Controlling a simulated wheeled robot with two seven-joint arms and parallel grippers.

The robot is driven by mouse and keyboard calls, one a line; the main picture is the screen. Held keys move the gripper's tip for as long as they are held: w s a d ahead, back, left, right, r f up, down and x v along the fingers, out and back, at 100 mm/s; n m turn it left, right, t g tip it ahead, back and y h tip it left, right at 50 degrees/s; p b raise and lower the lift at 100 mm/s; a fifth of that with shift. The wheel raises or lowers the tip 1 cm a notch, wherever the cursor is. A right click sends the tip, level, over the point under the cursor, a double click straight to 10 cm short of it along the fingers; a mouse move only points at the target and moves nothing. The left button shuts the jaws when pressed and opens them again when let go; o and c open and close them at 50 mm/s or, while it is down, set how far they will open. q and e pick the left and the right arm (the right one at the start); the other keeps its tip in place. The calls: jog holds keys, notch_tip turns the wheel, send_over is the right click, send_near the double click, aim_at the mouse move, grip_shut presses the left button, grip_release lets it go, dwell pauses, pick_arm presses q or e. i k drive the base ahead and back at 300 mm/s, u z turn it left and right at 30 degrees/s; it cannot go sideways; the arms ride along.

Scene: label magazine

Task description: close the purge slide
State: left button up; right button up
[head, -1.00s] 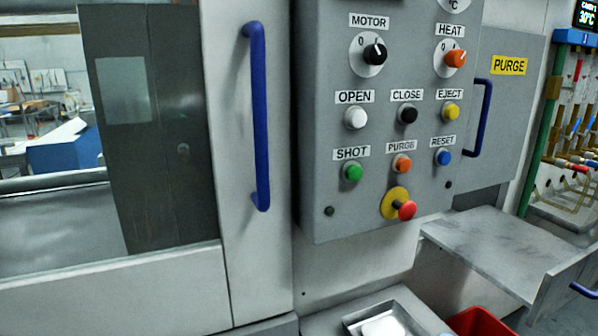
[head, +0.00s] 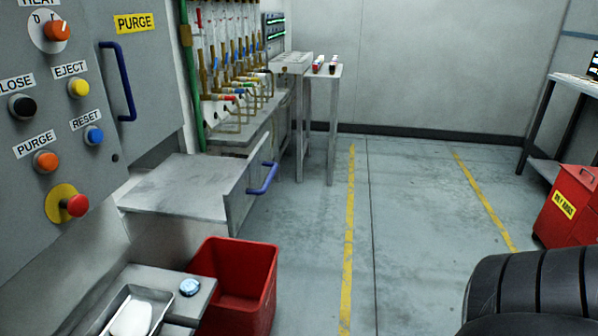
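In the head view, a grey panel (head: 158,75) with a yellow PURGE label (head: 134,23) stands at the upper left, beside the button panel. It carries a vertical blue handle (head: 119,82). Another blue handle (head: 263,179) sticks out from the right end of that shelf. I cannot tell how far the slide stands open. Neither of my grippers is in view. A black ribbed part at the lower right may be my arm.
The button panel (head: 60,120) is at the left edge. A red bin (head: 262,290) and a metal tray (head: 100,322) are below. A row of valves and hoses (head: 235,95) stands behind. A red bin (head: 570,215) is at right. The floor between yellow lines is clear.

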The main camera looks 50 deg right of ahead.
aim_at(218, 189)
jog(key=z, duration=0.75)
jog(key=k, duration=1.05)
jog(key=z, duration=0.35)
jog(key=i, duration=1.7)
jog(key=u, duration=0.9)
